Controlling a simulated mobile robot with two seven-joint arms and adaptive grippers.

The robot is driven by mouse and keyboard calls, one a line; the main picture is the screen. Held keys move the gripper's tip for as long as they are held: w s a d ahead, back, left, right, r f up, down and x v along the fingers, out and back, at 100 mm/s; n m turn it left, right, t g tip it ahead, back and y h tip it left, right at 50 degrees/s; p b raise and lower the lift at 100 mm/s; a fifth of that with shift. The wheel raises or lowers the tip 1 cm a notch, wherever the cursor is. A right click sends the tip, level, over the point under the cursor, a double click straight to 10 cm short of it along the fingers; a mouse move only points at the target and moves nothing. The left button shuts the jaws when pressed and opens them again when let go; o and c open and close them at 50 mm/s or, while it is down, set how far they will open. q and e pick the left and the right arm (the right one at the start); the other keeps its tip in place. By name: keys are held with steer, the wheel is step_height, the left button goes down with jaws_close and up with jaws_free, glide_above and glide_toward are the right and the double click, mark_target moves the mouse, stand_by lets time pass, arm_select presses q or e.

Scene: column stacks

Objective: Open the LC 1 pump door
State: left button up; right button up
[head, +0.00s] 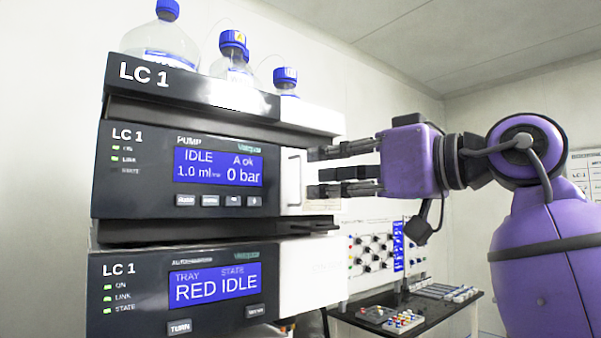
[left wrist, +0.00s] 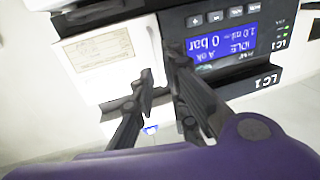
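The LC 1 pump (head: 180,170) is the middle unit of the stack, with a lit screen reading IDLE and 0 bar. Its white door (head: 293,200) is at the right of the dark front panel and looks closed. In the left wrist view the door (left wrist: 110,75) appears upside down, with a paper label and a slim upright handle (left wrist: 151,45) near the panel side. My left gripper (head: 313,172) is open in front of the door, its fingers apart and pointing at it. In the left wrist view its fingertips (left wrist: 161,70) are near the handle; I cannot tell whether they touch it.
The autosampler (head: 180,293) sits below the pump, and capped bottles (head: 160,42) stand on top of the stack. A dark bench (head: 440,315) with small coloured parts and a panel of knobs (head: 375,250) are behind to the right.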

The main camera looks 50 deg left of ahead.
mark_target(303, 176)
arm_select(q)
steer(key=a, duration=0.3)
steer(key=a+p, duration=0.1)
steer(key=a, duration=0.1)
steer(key=shift+s+a, duration=0.2)
steer(key=shift+s, duration=0.1)
jaws_close()
